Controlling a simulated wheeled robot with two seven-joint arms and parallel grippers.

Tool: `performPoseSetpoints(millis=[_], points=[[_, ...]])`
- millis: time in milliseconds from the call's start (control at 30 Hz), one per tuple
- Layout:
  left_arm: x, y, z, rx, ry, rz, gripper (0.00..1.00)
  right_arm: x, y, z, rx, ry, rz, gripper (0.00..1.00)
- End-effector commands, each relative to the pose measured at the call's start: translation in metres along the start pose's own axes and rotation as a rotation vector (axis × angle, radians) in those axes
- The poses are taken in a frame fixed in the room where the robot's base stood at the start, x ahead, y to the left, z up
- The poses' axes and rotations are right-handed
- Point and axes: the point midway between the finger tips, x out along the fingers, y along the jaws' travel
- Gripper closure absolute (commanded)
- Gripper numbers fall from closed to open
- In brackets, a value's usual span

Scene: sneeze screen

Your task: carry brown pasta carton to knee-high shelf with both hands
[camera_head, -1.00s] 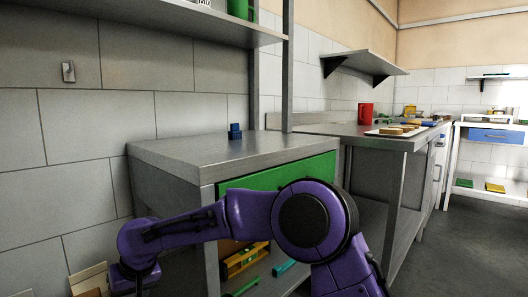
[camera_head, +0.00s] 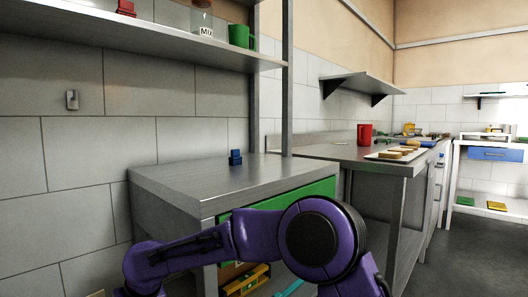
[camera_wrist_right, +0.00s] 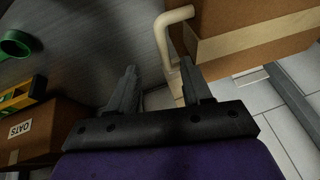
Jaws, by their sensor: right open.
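In the right wrist view a brown carton (camera_wrist_right: 245,28) with a tan tape strip and a pale bent handle (camera_wrist_right: 161,42) fills the upper right; its label does not show. My right gripper (camera_wrist_right: 163,84) is open, its fingers apart and nothing between them. The handle's lower end is close to the right-hand finger; I cannot tell whether they touch. In the head view my purple right arm crosses the bottom, its gripper out of frame. My left gripper is in neither view. A low shelf surface (camera_wrist_right: 80,50) seems to lie at the wrist view's upper left.
A carton marked OATS (camera_wrist_right: 38,132), a yellow level (camera_wrist_right: 22,95) and a green ring-shaped thing (camera_wrist_right: 14,44) lie left of my right gripper. A steel table (camera_head: 190,183) carries a small blue object (camera_head: 235,157). A wall shelf (camera_head: 150,42) hangs above it.

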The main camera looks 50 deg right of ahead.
Motion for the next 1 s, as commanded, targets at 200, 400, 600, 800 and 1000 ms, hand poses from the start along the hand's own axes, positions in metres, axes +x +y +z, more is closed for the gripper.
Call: performPoseSetpoints(millis=[200, 400, 600, 800, 1000], points=[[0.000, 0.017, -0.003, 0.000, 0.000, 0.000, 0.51, -0.015, 0.011, -0.003, 0.001, 0.000, -0.001, 0.51], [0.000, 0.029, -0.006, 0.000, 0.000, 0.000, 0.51, -0.024, 0.021, -0.004, 0.001, 0.000, -0.001, 0.51], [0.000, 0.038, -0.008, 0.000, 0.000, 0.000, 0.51, -0.032, 0.030, -0.005, 0.000, 0.001, 0.000, 0.51], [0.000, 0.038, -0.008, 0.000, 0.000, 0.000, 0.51, -0.032, 0.033, -0.004, -0.001, 0.000, -0.001, 0.51], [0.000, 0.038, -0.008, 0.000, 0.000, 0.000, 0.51, -0.032, 0.033, -0.004, -0.001, 0.000, -0.001, 0.51]])
